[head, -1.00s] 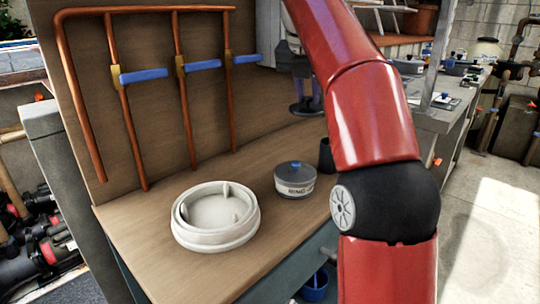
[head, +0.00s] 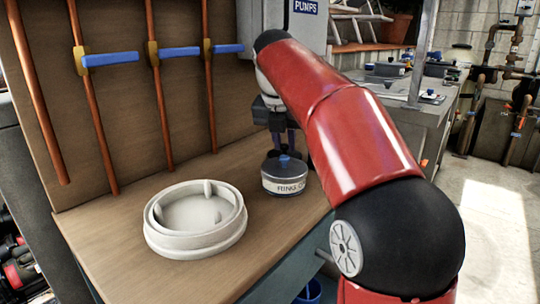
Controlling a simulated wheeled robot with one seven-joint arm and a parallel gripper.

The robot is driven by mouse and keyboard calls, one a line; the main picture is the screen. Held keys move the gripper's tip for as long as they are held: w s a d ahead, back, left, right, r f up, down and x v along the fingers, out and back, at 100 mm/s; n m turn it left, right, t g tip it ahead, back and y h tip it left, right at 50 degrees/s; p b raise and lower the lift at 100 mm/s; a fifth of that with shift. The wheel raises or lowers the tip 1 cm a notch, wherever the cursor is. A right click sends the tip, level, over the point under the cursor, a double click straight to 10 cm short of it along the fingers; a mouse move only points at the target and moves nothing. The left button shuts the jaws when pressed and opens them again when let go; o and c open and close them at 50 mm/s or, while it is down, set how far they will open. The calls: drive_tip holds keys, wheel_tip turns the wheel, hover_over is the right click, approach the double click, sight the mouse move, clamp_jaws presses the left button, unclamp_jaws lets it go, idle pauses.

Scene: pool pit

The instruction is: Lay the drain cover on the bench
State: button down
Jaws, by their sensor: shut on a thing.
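A white round basin-like piece (head: 158,243) with upright tabs lies on the bench, front left. Copper pipes with blue valve handles (head: 110,59) line the back board. Bare wood shows at front.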

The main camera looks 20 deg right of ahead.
sight(271, 157)
drive_tip(key=shift+s+a, duration=0.15)
drive_tip(key=shift+a, duration=0.3)
drive_tip(key=a, duration=0.1)
drive_tip(key=s+a, duration=0.1)
drive_tip(key=shift+a+b, duration=0.3)
drive_tip(key=shift+a, duration=0.1)
drive_tip(key=shift+s+f+b, duration=0.1)
drive_tip(key=shift+f+b, duration=0.2)
drive_tip(key=shift+f, duration=0.3)
drive_tip(key=c, duration=1.3)
unclamp_jaws()
drive_tip(key=shift+f, duration=0.1)
